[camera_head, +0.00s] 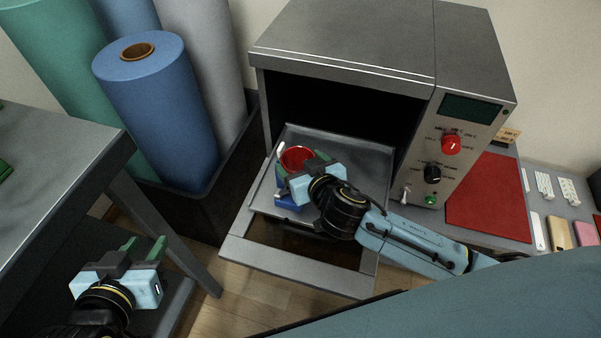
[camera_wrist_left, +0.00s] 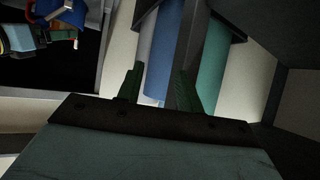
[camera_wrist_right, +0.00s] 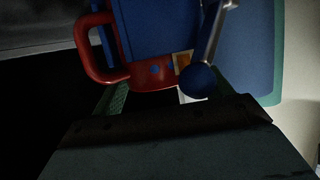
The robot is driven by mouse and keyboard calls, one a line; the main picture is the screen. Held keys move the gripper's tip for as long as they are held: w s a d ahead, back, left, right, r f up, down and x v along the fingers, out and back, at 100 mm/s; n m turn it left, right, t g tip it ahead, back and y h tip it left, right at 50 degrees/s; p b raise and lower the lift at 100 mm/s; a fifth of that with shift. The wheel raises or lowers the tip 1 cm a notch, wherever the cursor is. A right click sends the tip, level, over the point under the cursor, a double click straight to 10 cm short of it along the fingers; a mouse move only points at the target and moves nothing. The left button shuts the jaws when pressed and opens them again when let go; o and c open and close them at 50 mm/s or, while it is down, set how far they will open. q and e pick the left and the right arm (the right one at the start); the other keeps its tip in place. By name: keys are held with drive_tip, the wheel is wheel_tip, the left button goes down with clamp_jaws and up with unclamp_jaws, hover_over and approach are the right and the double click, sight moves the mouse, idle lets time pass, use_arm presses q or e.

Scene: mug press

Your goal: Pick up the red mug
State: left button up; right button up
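The red mug (camera_head: 297,156) stands on the pulled-out metal tray of the oven, partly hidden by my right gripper. Its handle shows on the left in the right wrist view (camera_wrist_right: 82,55), with dark blue parts (camera_wrist_right: 158,28) close against the mug and a blue ball-ended lever (camera_wrist_right: 197,80) on the right. A blue piece (camera_head: 286,202) also shows below the mug in the head view. My right gripper (camera_head: 302,167) is right at the mug, fingers spread with the mug in front of or between them; contact is unclear. My left gripper (camera_head: 143,248) is open and empty at lower left.
The oven (camera_head: 345,45) opens behind the tray (camera_head: 355,165), its control panel at the right. Large blue (camera_head: 155,110) and green rolls stand at the left back. A grey table (camera_head: 60,150) is at the left. A red mat (camera_head: 490,200) lies at the right.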

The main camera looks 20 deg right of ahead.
drive_tip(key=c, duration=1.2)
drive_tip(key=shift+r, duration=0.15)
